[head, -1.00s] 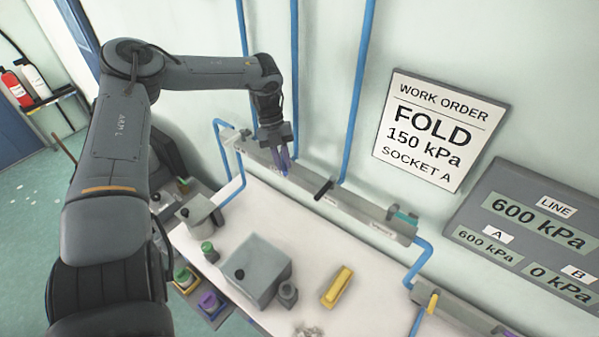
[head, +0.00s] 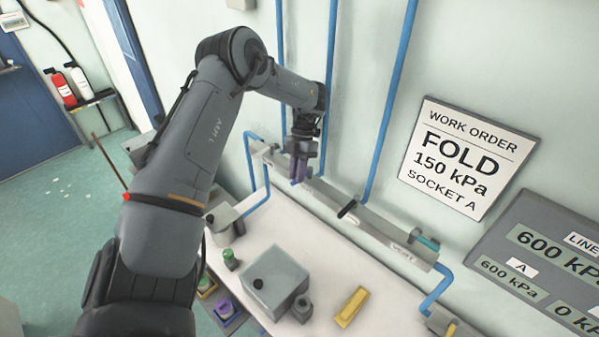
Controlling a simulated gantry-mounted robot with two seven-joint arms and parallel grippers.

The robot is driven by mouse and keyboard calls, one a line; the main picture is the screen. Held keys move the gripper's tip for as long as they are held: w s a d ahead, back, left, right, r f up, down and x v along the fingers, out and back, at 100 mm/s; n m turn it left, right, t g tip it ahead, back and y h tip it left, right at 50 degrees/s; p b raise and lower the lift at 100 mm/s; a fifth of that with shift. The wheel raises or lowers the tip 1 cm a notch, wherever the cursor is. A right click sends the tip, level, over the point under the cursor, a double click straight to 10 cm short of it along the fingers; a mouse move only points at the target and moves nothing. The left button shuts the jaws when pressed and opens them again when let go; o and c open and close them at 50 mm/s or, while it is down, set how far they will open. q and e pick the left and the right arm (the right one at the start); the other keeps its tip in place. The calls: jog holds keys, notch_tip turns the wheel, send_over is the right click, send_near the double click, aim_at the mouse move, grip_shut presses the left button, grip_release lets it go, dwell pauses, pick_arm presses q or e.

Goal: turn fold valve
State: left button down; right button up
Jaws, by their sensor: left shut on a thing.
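A grey valve rail (head: 376,226) runs along the wall above the white bench. My left gripper (head: 299,172) points down at the rail's left part and is shut on a purple valve handle (head: 296,182); the fingers hide part of it. Further right on the rail are a black handle (head: 348,208) and a teal handle (head: 428,243). My right gripper is out of view.
A work order sign (head: 461,157) reads FOLD, 150 kPa, SOCKET A. A gauge panel (head: 505,215) shows 600 kPa twice. On the bench stand a grey box (head: 275,280) and a yellow block (head: 352,306). Blue pipes (head: 391,100) rise from the rail.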

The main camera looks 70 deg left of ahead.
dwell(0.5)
pick_arm(q)
jog(key=c, duration=1.1)
grip_release()
